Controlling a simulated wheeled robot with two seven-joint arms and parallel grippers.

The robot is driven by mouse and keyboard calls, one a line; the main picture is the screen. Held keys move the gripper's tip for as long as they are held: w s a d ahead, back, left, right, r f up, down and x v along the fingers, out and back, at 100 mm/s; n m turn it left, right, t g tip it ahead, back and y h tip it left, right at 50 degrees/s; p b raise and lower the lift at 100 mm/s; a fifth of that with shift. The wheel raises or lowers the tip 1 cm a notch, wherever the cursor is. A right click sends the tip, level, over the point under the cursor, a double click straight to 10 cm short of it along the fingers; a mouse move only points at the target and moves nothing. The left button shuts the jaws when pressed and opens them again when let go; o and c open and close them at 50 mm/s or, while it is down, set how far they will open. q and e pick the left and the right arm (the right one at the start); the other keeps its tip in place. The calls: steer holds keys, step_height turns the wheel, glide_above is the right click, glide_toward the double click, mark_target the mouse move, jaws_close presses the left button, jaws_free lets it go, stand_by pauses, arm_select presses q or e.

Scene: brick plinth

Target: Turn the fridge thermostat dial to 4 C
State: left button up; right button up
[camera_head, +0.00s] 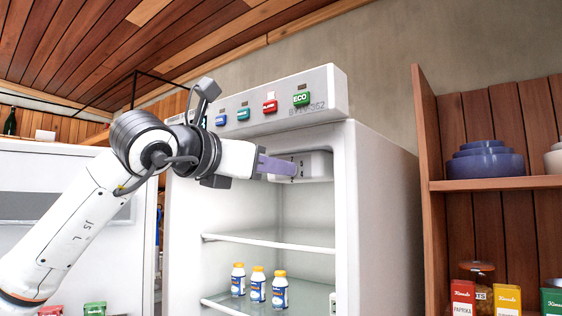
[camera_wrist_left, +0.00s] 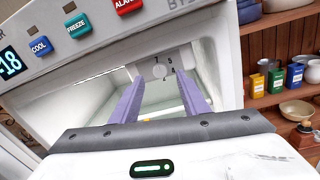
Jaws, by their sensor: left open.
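The open white fridge (camera_head: 343,220) stands in the middle of the head view. A pale thermostat housing (camera_head: 320,166) is fixed inside it, near the top. In the left wrist view, a round grey-white dial (camera_wrist_left: 159,70) shows on the housing, with small dark numerals around it. I cannot tell which numeral it points to. My left gripper (camera_head: 286,167) reaches into the fridge's top, in front of the housing and partly hiding it. In the left wrist view, the gripper (camera_wrist_left: 160,82) has its purple fingers apart, one on each side of the dial. Contact with it is unclear. My right gripper is not in view.
A control panel (camera_head: 235,130) with coloured buttons overhangs the opening above my left wrist. A glass shelf (camera_head: 275,240) lies below, with several small bottles (camera_head: 258,284) on a lower shelf. A wooden rack (camera_head: 485,184) with bowls and boxes stands at right.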

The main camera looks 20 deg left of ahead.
arm_select(q)
steer(key=p+x, duration=0.1)
steer(key=x, duration=0.3)
jaws_close()
